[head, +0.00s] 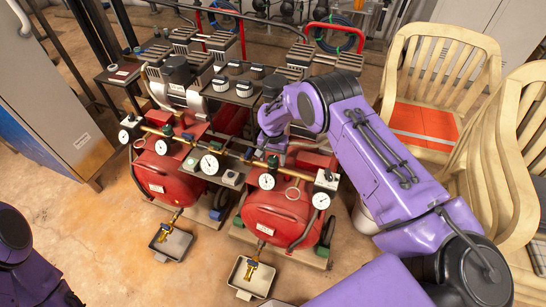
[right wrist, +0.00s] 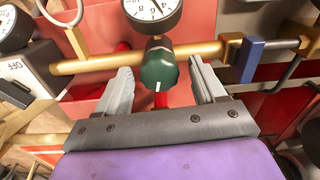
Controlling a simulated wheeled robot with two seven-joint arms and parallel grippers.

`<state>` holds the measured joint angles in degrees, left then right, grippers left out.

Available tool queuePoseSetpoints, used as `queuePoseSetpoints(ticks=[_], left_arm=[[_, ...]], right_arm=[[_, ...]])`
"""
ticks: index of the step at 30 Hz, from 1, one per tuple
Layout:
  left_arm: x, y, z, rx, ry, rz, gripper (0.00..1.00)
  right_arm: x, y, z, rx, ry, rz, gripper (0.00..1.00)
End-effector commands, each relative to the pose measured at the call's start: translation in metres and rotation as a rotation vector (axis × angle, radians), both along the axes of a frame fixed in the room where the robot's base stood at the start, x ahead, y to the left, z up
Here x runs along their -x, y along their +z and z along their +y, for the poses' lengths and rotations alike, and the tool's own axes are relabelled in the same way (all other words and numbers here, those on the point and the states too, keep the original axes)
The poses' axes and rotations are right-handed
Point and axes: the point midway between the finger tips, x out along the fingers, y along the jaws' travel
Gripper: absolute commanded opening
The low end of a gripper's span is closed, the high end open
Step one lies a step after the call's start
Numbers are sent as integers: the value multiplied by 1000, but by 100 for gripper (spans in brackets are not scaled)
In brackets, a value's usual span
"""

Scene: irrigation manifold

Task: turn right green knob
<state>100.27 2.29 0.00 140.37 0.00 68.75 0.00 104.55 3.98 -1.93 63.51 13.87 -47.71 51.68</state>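The right green knob (right wrist: 158,68) sits on a brass pipe (right wrist: 95,63) below a round white gauge (right wrist: 153,12) in the right wrist view. It is dark green with a white mark at its lower edge. My right gripper (right wrist: 161,72) is open, with one grey finger on each side of the knob and a visible gap to each. In the head view the right gripper (head: 274,142) is above the right red tank, and the knob (head: 272,161) is partly hidden by it. Another green knob (head: 168,131) is on the left part of the pipe. My left gripper is out of view.
Two red tanks (head: 283,212) with gauges stand below the brass pipe. A blue-handled valve (right wrist: 250,60) is right of the knob in the right wrist view. Wooden chairs (head: 440,75) stand close to my right arm. Open floor (head: 110,230) lies at left.

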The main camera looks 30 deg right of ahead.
Motion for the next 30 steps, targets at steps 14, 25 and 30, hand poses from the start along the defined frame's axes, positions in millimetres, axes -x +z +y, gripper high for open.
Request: queuePoseSetpoints(ticks=[14,25,30], left_arm=[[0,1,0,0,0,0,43],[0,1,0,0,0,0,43],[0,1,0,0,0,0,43]], right_arm=[[-1,44,0,1,0,-4,69],[0,104,0,1,0,1,69],[0,106,0,1,0,1,69]])
